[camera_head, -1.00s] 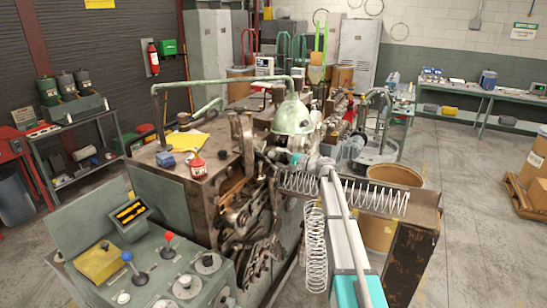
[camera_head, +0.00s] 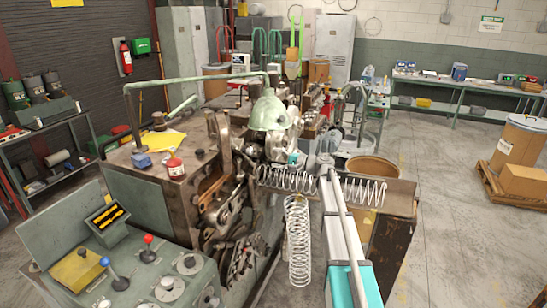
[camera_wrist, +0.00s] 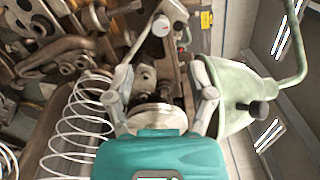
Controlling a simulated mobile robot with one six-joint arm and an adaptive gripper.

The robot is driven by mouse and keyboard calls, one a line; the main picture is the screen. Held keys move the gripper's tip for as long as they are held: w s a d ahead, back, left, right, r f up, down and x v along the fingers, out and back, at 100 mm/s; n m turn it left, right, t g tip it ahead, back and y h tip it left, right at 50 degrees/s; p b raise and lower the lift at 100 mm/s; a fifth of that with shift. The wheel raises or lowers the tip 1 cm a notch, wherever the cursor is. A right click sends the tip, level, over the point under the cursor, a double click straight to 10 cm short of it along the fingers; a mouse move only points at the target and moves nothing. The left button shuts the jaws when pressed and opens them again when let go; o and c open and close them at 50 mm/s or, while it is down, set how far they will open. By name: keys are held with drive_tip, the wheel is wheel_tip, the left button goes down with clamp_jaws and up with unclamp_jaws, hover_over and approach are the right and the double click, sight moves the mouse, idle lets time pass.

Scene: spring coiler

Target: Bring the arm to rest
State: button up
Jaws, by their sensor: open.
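In the head view my arm reaches up from the bottom edge. Its end, my gripper (camera_head: 294,158), is beside the spring coiler (camera_head: 225,185), below its green lamp shade (camera_head: 270,112). In the wrist view my gripper (camera_wrist: 162,98) has its two grey fingers spread apart, with nothing held between them. Behind the gap are a round metal part (camera_wrist: 155,115) and machine fittings. The lamp shade (camera_wrist: 235,95) is close to the right finger. A wire coil (camera_wrist: 75,130) is to the left. The fingertips are too small to make out in the head view.
A horizontal spring (camera_head: 363,190) lies along the bench, and another spring (camera_head: 297,240) hangs beside my arm. A control panel (camera_head: 150,275) with levers stands at front left. A drum (camera_head: 372,168) is behind the bench. The floor at right is open before a pallet with boxes (camera_head: 525,183).

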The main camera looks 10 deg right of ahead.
drive_tip(key=shift+s, duration=0.1)
drive_tip(key=s+a+f+n+g+h+b, duration=0.1)
drive_tip(key=s+a+f+n+g+h, duration=0.25)
drive_tip(key=s+a+f, duration=0.4)
drive_tip(key=s+a+f+n+g+h+b, duration=0.2)
drive_tip(key=s+a+f+g+h, duration=0.15)
drive_tip(key=s+f, duration=0.65)
drive_tip(key=s+d+f+n+g+h+b, duration=0.1)
drive_tip(key=s+f+n+h, duration=0.1)
drive_tip(key=s, duration=0.8)
drive_tip(key=s+d+f+n+g+h+b, duration=0.1)
drive_tip(key=s+f+h, duration=0.3)
drive_tip(key=s, duration=0.6)
drive_tip(key=shift+s+d+n+g+h, duration=0.3)
drive_tip(key=shift+d+n+g+h, duration=0.05)
drive_tip(key=shift+d+g+h, duration=0.45)
